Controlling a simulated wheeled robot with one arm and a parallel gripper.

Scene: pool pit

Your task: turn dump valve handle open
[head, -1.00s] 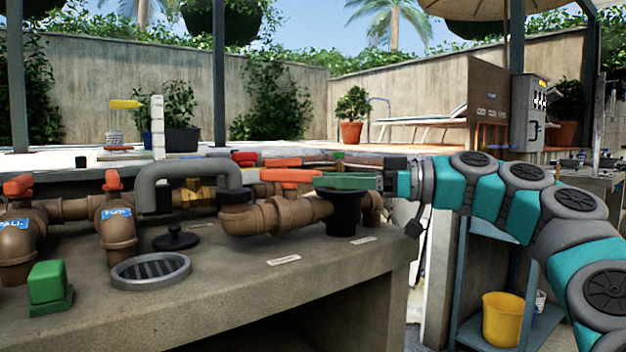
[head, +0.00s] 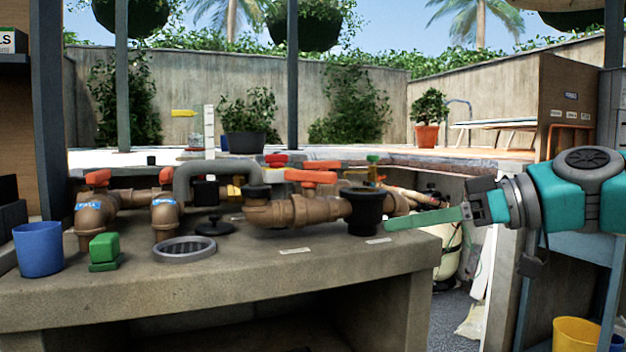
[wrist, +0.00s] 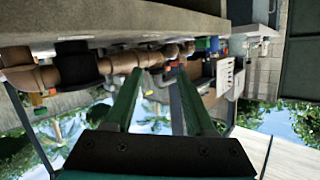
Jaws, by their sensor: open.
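Orange valve handles sit on the brown pipework on the concrete bench. One long orange handle (head: 310,176) is at the middle, and two more, a left handle (head: 98,177) and a second handle (head: 167,175), top the blue-labelled valves. I cannot tell from the labels which is the dump valve. My gripper (head: 388,223) reaches in from the right, its green fingers just right of the black funnel-like fitting (head: 362,210) and below the orange handles. In the wrist view the two fingers (wrist: 158,76) are apart with nothing between them; the pipes (wrist: 120,62) lie beyond their tips.
A grey bent pipe (head: 215,170) arches over the pipework. A grey ring drain (head: 185,250), a green block (head: 104,250) and a blue cup (head: 39,248) stand on the bench (head: 250,290). The bench ends near my gripper; a yellow bucket (head: 575,335) is below right.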

